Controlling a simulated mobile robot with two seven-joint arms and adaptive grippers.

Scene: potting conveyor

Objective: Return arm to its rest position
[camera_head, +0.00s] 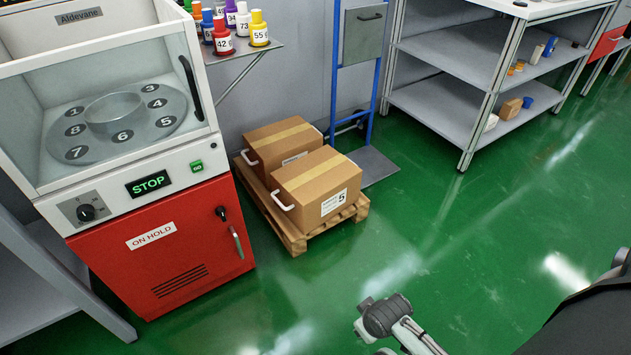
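Part of one of my arms, with a dark rounded cap and light grey links, shows at the bottom right of the head view. It hangs over the green floor (440,230), and clear floor surrounds it in the picture. I cannot make out any gripper fingers on this part, and the rest of the arm is cut off by the bottom edge. No part of my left gripper shows. Nothing is seen held.
A red and white machine (190,240) with a glass-walled turntable stands at left, its display reading STOP. Two cardboard boxes (318,185) sit on a wooden pallet (296,241). Numbered bottles (258,30) stand on a small shelf. A blue hand truck (334,90) and grey shelving (430,105) are behind.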

